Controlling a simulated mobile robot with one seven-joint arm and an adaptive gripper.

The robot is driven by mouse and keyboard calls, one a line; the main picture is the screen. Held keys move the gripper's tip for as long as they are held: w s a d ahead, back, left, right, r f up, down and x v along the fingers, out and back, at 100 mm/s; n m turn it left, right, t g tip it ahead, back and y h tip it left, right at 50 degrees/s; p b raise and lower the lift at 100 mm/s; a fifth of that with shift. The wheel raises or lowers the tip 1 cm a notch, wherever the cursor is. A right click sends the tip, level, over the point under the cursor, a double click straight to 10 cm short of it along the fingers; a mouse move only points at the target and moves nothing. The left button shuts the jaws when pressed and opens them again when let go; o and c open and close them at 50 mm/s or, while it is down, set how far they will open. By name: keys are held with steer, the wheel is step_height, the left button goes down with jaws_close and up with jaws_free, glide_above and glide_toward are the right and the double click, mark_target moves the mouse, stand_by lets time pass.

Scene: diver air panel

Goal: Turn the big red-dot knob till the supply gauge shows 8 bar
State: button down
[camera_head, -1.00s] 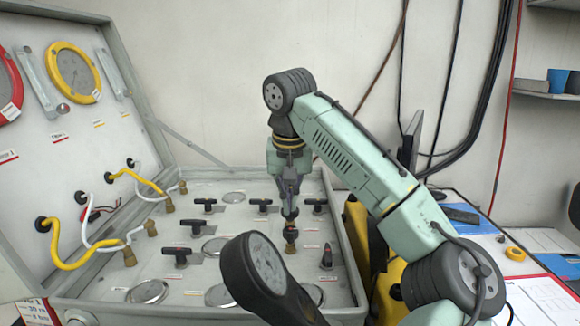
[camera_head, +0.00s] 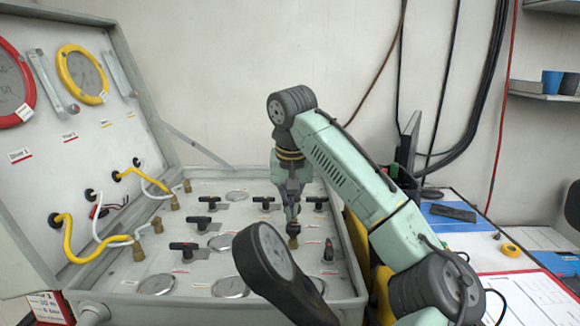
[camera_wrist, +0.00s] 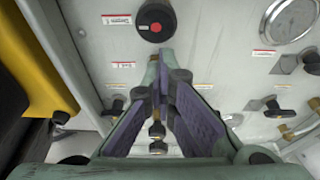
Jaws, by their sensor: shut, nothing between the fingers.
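The black round knob with a red dot (camera_wrist: 155,22) is on the light grey panel at the top of the wrist view.
Several black T-handled valves (camera_head: 184,247) and brass fittings stand on the panel. The open lid at left carries a yellow-rimmed gauge (camera_head: 82,75), a red-rimmed one (camera_head: 14,85) and yellow and white hoses. The case's right wall (camera_head: 345,225) runs close beside my gripper.

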steer(key=shift+w+d+f, duration=0.1)
steer(key=shift+w+f, duration=0.05)
steer(key=shift+w, duration=0.2)
steer(key=shift+d, duration=0.2)
stand_by(0.7)
steer(key=shift+s+f, duration=0.1)
steer(key=shift+s, duration=0.05)
steer(key=shift+s, duration=0.25)
step_height(320, 180, up, 6)
stand_by(0.4)
steer(key=shift+a, duration=0.1)
